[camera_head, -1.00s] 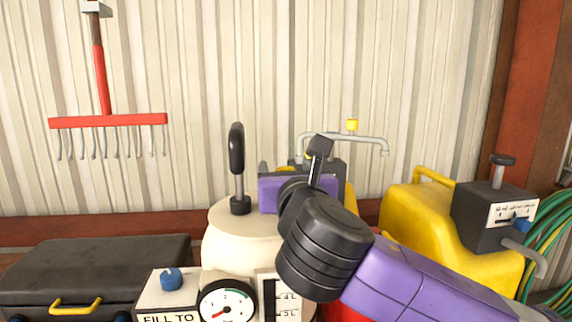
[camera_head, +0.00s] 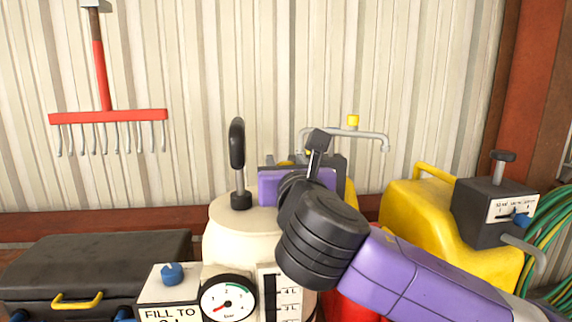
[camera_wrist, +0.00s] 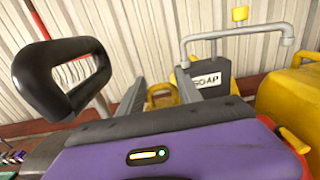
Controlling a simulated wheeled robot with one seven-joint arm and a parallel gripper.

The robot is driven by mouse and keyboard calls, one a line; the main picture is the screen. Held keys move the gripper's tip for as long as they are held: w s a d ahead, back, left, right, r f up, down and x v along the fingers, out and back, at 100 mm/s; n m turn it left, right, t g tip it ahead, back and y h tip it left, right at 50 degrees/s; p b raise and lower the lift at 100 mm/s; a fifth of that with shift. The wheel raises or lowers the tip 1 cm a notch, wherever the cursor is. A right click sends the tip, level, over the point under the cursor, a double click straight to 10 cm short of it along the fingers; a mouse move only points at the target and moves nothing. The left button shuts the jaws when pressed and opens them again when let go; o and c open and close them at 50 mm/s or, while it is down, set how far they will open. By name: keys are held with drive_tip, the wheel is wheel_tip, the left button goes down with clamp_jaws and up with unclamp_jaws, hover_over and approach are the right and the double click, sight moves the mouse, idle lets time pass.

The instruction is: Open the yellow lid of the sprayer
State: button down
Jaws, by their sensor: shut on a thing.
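The sprayer is a cream tank (camera_head: 232,240) with a black loop handle (camera_head: 237,150), a round gauge (camera_head: 228,299) and a level scale on its front. The handle also shows large at the left of the wrist view (camera_wrist: 62,75). My gripper (camera_wrist: 159,88) reaches over the tank top, to the right of the handle. Its two grey fingers are on either side of the yellow lid (camera_wrist: 161,97) and are shut on it. In the head view only a small yellow piece of the lid (camera_head: 286,163) shows above my purple gripper body; the rest is hidden.
A yellow jerrycan (camera_head: 408,225) with a dark box (camera_head: 490,222) stands at right. A grey pipe with a yellow knob (camera_head: 353,121) rises behind my gripper, beside a SOAP box (camera_wrist: 210,81). A black case (camera_head: 100,270) lies left. A red rake (camera_head: 108,116) hangs on the wall.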

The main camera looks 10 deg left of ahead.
drive_tip(key=shift+s+f+b, duration=0.1)
drive_tip(key=shift+f+b, duration=0.05)
drive_tip(key=shift+b, duration=0.3)
drive_tip(key=shift+t+b, duration=0.3)
drive_tip(key=shift+b, duration=0.3)
drive_tip(key=t+b, duration=0.1)
drive_tip(key=b, duration=0.2)
drive_tip(key=s+t+b, duration=0.1)
drive_tip(key=b, duration=0.1)
drive_tip(key=shift+d+r+t+y+b, duration=0.2)
drive_tip(key=shift+r+t+y+b, duration=0.1)
drive_tip(key=shift+r+y+b, duration=0.1)
drive_tip(key=shift+s+r+t+b, duration=0.2)
drive_tip(key=shift+t+b, duration=0.2)
drive_tip(key=shift+b, duration=0.5)
drive_tip(key=shift+s+d+r+b, duration=0.1)
drive_tip(key=shift+r+b, duration=0.2)
drive_tip(key=shift+r, duration=0.05)
drive_tip(key=c, duration=0.8)
unclamp_jaws()
